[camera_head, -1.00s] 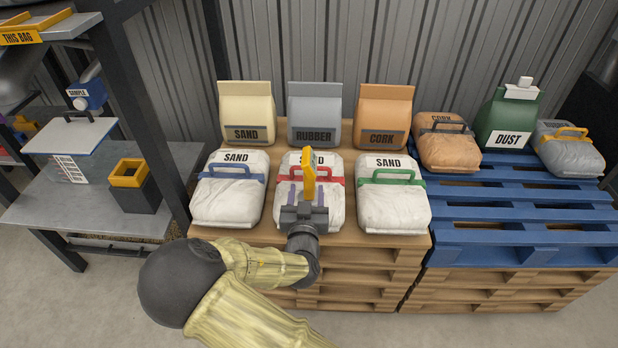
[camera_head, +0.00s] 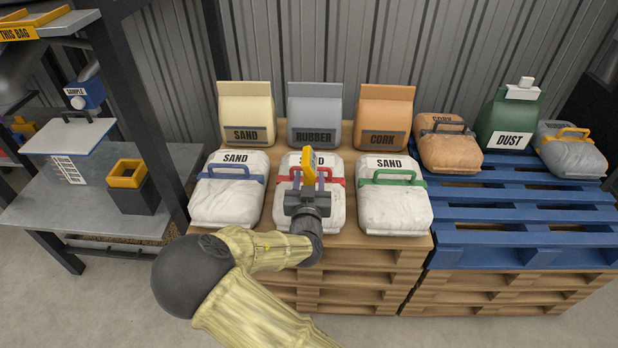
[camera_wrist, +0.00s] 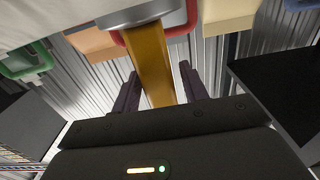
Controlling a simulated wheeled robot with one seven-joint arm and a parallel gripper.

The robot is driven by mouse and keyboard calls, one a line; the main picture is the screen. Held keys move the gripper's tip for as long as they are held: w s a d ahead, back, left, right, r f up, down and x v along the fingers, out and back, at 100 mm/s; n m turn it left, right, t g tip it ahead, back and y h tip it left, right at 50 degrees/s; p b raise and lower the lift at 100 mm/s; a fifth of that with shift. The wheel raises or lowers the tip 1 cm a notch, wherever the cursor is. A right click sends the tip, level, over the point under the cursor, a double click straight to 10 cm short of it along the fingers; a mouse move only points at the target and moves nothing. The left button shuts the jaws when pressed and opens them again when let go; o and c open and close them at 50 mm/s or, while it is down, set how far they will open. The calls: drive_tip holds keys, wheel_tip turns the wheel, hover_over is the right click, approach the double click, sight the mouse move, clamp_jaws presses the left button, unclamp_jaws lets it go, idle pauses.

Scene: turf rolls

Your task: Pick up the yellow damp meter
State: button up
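The yellow damp meter (camera_head: 309,162) stands up at the middle white sand bag (camera_head: 326,208), by its red handle (camera_head: 335,180). In the wrist view the meter (camera_wrist: 150,62) shows as a yellow bar reaching between my fingers. My gripper (camera_head: 308,180) is over the front of that bag, its purple fingers on either side of the meter. In the wrist view the gripper (camera_wrist: 162,82) shows a narrow gap between each finger and the meter, so it looks open around it. The meter's lower end is hidden by my gripper.
Sand bags with a blue handle (camera_head: 229,190) and a green handle (camera_head: 394,196) stand close on either side. Cream, grey rubber (camera_head: 315,115) and cork (camera_head: 383,116) bags stand behind. A blue pallet (camera_head: 520,215) is at right, a grey bench (camera_head: 60,212) at left.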

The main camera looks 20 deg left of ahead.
sight(310, 154)
clamp_jaws()
wheel_tip(310, 154, up, 10)
drive_tip(key=p, duration=0.3)
idle(0.6)
